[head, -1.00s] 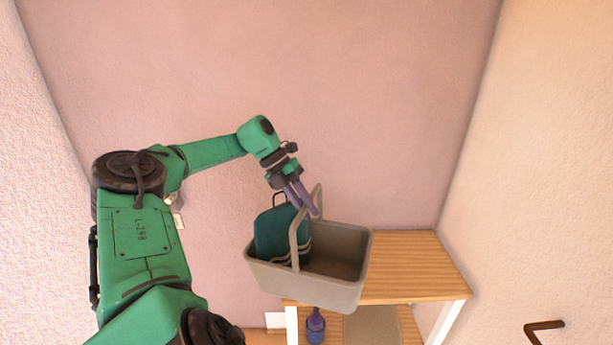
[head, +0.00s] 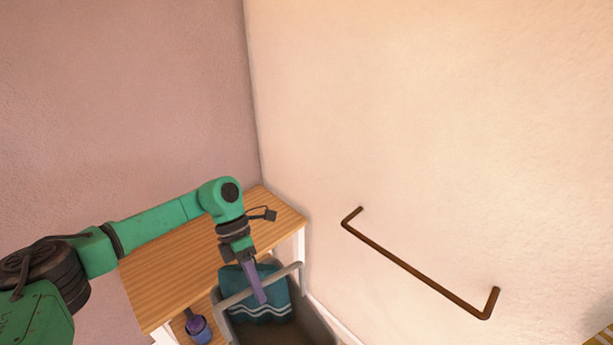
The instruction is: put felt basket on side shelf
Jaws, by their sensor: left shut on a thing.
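The side shelf (head: 190,265) has a bare wooden top and white legs, and stands behind and left of the basket. My right gripper is not in view.
A purple object (head: 198,328) sits on the shelf's lower level. A brown rail (head: 415,270) sticks out from the cream wall at the right. The pink wall rises behind the shelf. The visible shelf top is clear.

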